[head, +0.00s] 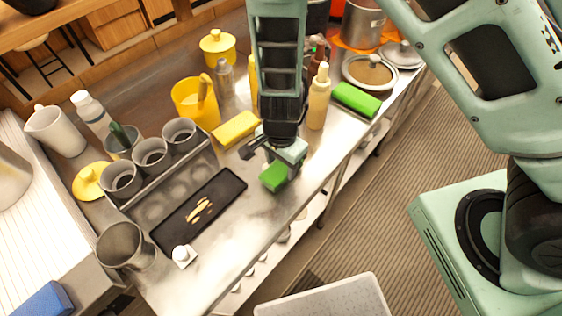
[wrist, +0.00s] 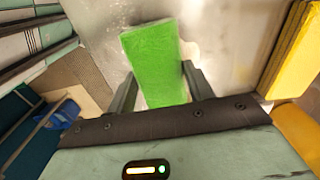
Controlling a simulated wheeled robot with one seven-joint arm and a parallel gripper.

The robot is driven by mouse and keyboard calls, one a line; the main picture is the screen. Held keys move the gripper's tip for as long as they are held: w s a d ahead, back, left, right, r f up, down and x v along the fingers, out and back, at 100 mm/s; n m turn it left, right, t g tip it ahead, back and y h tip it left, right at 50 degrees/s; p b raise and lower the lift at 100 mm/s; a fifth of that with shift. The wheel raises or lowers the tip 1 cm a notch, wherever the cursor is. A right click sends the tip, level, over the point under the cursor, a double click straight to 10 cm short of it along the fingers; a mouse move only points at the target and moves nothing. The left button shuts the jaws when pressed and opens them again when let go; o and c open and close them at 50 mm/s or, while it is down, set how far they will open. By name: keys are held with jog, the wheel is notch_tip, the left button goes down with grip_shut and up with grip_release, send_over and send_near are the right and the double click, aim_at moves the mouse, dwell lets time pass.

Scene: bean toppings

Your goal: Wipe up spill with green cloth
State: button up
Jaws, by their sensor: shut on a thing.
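My gripper (head: 282,160) points down over the steel counter and is shut on a green cloth (head: 273,178). In the wrist view the green cloth (wrist: 155,62) is a thick flat block between the two fingers. It is at or just above the counter; I cannot tell whether it touches. A pale whitish patch (wrist: 190,52) shows on the counter beside the cloth in the wrist view, partly hidden by it; it may be the spill. Yellowish streaks (head: 199,210) lie on a black tray (head: 225,187), left of my gripper.
A yellow block (head: 236,129) lies just behind my gripper, with a squeeze bottle (head: 319,98) to its right. A second green block (head: 355,99) lies further right. Metal cups (head: 151,154) stand in a holder at left. The counter's front edge is close to the cloth.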

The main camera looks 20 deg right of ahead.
jog(key=shift+f+b, duration=0.4)
jog(key=shift+f, duration=0.1)
dwell(0.3)
jog(key=shift+w+a+r+p, duration=0.2)
jog(key=shift+w+a+p, duration=0.15)
jog(key=shift+w+p, duration=0.35)
jog(key=shift+w+a+f+p, duration=0.1)
jog(key=shift+w+a+p, duration=0.45)
jog(key=shift+w+p, duration=0.2)
jog(key=shift+w+a+f+p, duration=0.1)
jog(key=shift+w+a+p, duration=0.5)
jog(key=shift+p, duration=0.25)
jog(key=shift+d, duration=0.15)
jog(key=shift+s+d+b, duration=0.45)
jog(key=shift+s, duration=0.25)
jog(key=shift+s+d+b, duration=0.4)
jog(key=shift+s+b, duration=0.1)
jog(key=shift+s, duration=0.15)
jog(key=shift+s+d+b, duration=0.45)
jog(key=shift+s, duration=0.25)
